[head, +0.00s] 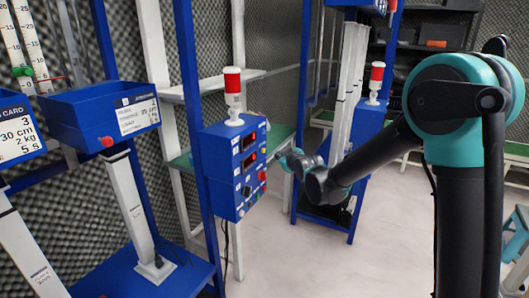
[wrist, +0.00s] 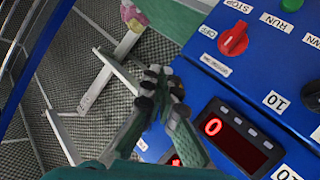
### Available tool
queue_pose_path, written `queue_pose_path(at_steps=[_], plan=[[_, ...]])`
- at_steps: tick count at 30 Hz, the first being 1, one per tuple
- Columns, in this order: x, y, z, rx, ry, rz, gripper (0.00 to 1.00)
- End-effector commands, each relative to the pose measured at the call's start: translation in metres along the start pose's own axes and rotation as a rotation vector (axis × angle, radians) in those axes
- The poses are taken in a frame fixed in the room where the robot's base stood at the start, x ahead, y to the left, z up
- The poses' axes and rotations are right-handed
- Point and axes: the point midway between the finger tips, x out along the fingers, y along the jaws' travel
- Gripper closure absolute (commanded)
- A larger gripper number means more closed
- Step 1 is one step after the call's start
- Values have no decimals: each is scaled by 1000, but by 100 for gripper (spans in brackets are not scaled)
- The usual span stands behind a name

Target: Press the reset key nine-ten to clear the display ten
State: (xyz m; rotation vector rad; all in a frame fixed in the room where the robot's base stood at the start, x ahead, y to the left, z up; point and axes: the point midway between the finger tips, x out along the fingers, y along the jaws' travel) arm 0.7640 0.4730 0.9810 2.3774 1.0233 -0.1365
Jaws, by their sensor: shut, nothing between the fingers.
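The blue control box (head: 222,170) carries red-lit displays on its front in the head view. In the wrist view one display (wrist: 240,140) shows a red 0, with several small grey keys (wrist: 253,132) along its edge. A label reading 10 (wrist: 277,101) is beside it. I cannot read a nine-ten marking on any key. Part of another red-lit item (wrist: 174,160) shows behind a finger. My gripper (wrist: 162,82) is shut and empty, its tips over the box's edge in the wrist view. In the head view my gripper (head: 284,157) is close to the box's front; contact cannot be told.
The box also has a red knob (wrist: 233,40), a green button (wrist: 290,4) and a black dial (wrist: 312,96). Blue posts and another blue box (head: 369,125) stand nearby.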

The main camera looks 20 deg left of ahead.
Motion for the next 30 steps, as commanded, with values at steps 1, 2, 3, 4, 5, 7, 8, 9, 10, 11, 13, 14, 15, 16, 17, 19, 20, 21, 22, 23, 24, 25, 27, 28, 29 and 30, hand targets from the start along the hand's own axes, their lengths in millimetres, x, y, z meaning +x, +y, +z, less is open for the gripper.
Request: queue_pose_path(at_steps=[1, 2, 3, 4, 5, 7, 8, 9, 10, 11, 13, 14, 15, 16, 17, 19, 20, 21, 22, 23, 24, 25, 27, 28, 29, 30], plan=[[-4, 3, 3, 0, -1, 1, 100], [-5, 4, 4, 1, -1, 1, 100], [-8, 6, 6, -1, -1, 1, 100], [-10, 7, 7, 1, 0, 1, 100], [-11, 8, 8, 1, 0, 1, 100], [-13, 10, 10, -1, 0, 1, 100], [-14, 10, 10, 0, 0, 1, 100], [-14, 10, 10, 0, 0, 0, 100], [-14, 11, 10, 0, 0, 0, 100], [-15, 11, 10, 0, 0, 0, 100], [-14, 11, 10, -1, 0, 0, 100], [-14, 10, 10, -1, 0, 0, 100], [-14, 10, 10, -1, 0, 0, 100], [-14, 10, 10, -1, 0, 0, 100], [-14, 10, 10, -1, 0, 0, 100], [-14, 10, 10, -1, 0, 0, 100], [-14, 10, 10, -1, 0, 0, 100], [-14, 10, 10, -1, 0, 0, 100], [-14, 10, 10, -1, 0, 0, 100], [-14, 10, 10, -1, 0, 0, 100], [-14, 10, 10, -1, 0, 0, 100], [-14, 10, 10, -1, 0, 0, 100], [-14, 10, 10, -1, 0, 0, 100], [-14, 10, 10, -1, 0, 0, 100], [-14, 10, 10, -1, 0, 0, 100], [-14, 10, 10, -1, 0, 0, 100]])
